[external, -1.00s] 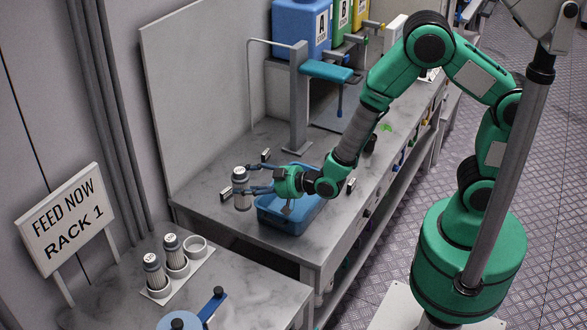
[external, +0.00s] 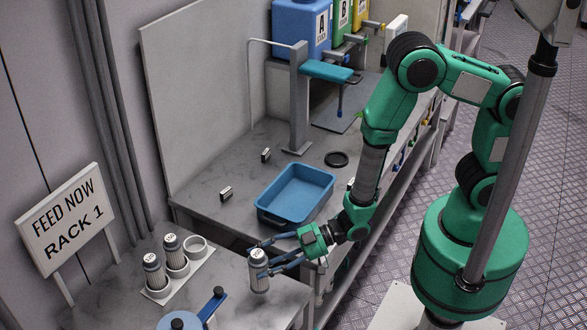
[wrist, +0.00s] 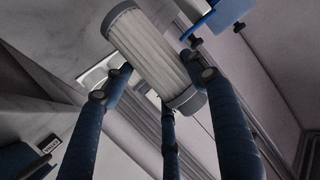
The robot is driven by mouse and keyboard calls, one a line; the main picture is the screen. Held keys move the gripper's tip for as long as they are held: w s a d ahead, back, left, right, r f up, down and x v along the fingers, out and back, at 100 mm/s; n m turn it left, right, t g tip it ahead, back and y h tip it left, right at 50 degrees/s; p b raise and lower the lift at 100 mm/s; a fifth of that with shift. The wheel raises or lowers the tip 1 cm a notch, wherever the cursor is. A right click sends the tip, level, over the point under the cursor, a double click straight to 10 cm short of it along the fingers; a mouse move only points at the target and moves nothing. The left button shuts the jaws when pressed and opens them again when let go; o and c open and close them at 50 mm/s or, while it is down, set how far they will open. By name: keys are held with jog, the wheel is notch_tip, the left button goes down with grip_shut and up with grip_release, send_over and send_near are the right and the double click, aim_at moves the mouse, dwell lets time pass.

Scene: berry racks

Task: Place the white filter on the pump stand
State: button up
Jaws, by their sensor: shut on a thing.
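A white pleated filter with grey end caps (external: 258,271) is held upright by my gripper (external: 266,258) above the near table. In the wrist view the filter (wrist: 150,55) lies tilted between the blue fingers (wrist: 150,78), which are shut on it. A white stand (external: 205,266) on the near table has a row of round cups. Two similar filters (external: 154,276) (external: 176,254) stand in two of its cups, and the cup at the far right end (external: 196,248) is empty. My gripper is to the right of this stand, apart from it.
A blue tray (external: 325,181) on the far bench looks empty. A device with a blue lever (external: 212,304) stands at the near table's front. A "FEED NOW RACK 1" sign (external: 67,220) is at left. Small labelled blocks (external: 226,194) and a dark ring (external: 336,159) lie on the bench.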

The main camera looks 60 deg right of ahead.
dwell(0.3)
jog(key=w+r+b+x, duration=0.1)
jog(key=w+r+x, duration=0.1)
jog(key=x, duration=1.2)
jog(key=shift+d+r, duration=0.25)
jog(key=shift+r, duration=0.05)
jog(key=shift+w, duration=0.15)
jog(key=shift+w+a+f+b, duration=0.1)
jog(key=shift+w+f+b, duration=0.1)
jog(key=shift+f, duration=0.4)
jog(key=shift+w+a+f+b, duration=0.1)
jog(key=shift+a+f+b, duration=0.1)
jog(key=shift+f, duration=0.4)
jog(key=shift+w+a+f+b, duration=0.1)
jog(key=shift+w+f+b, duration=0.1)
jog(key=shift+f, duration=0.4)
jog(key=shift+f, duration=0.15)
jog(key=o, duration=1.3)
